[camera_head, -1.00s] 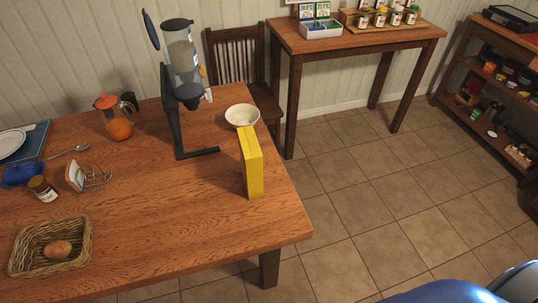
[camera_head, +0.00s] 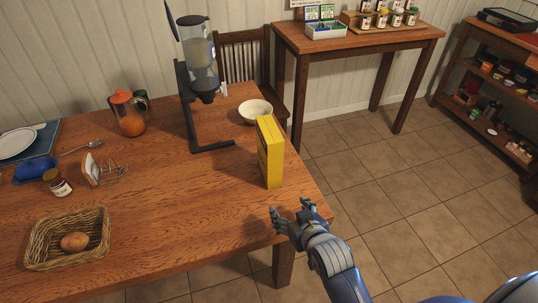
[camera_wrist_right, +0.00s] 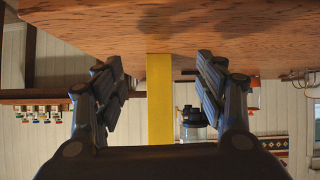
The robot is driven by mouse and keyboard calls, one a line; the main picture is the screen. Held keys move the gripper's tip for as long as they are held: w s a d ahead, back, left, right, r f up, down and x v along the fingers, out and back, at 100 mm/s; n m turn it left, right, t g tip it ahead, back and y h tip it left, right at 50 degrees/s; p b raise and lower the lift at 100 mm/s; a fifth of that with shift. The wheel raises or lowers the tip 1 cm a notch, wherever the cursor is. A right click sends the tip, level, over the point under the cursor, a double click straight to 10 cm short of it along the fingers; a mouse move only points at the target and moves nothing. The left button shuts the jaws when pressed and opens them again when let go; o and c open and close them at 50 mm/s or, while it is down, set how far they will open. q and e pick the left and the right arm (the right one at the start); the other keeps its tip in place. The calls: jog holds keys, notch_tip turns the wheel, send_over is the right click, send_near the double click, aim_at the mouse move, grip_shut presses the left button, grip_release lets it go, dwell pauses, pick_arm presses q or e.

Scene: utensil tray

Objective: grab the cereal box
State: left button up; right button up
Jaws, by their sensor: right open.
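The yellow cereal box (camera_head: 270,155) stands upright on the wooden table (camera_head: 180,215) near its right edge. My right gripper (camera_head: 292,208) is open and empty near the table's front right corner, in front of the box and apart from it. In the right wrist view the box (camera_wrist_right: 160,98) shows as a narrow yellow strip between the two open fingers (camera_wrist_right: 158,85), farther off than the fingertips. The table top fills the upper part of that view. My left gripper is not in view.
A white bowl (camera_head: 255,111) sits behind the box. A cereal dispenser (camera_head: 200,75) on a black stand is to its left. A toast rack (camera_head: 105,172), jar (camera_head: 57,183), orange jug (camera_head: 128,115) and wicker basket (camera_head: 68,238) stand farther left. The table's front middle is clear.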

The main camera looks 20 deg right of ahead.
aim_at(269, 128)
jog(key=w+r+t, duration=0.2)
jog(key=w+r, duration=0.1)
jog(key=r, duration=0.1)
jog(key=w+r+t, duration=0.2)
jog(key=w+r, duration=0.1)
jog(key=r, duration=0.1)
jog(key=w+r+t, duration=0.2)
jog(key=w+r, duration=0.1)
jog(key=r, duration=0.1)
jog(key=shift+w+a+m+h, duration=0.15)
jog(key=shift+w+m+h, duration=0.15)
jog(key=shift+m, duration=0.1)
jog(key=shift+t, duration=0.3)
jog(key=w, duration=0.5)
jog(key=shift+w+r, duration=0.15)
jog(key=shift+r, duration=0.05)
jog(key=shift+w+d+p, duration=0.15)
jog(key=shift+w+p, duration=0.25)
jog(key=shift+w, duration=1)
jog(key=shift+w+d+p, duration=0.1)
jog(key=shift+w+p, duration=0.25)
jog(key=shift+w, duration=1.05)
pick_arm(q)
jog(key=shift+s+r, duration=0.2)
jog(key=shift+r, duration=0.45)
pick_arm(e)
jog(key=shift+r, duration=0.1)
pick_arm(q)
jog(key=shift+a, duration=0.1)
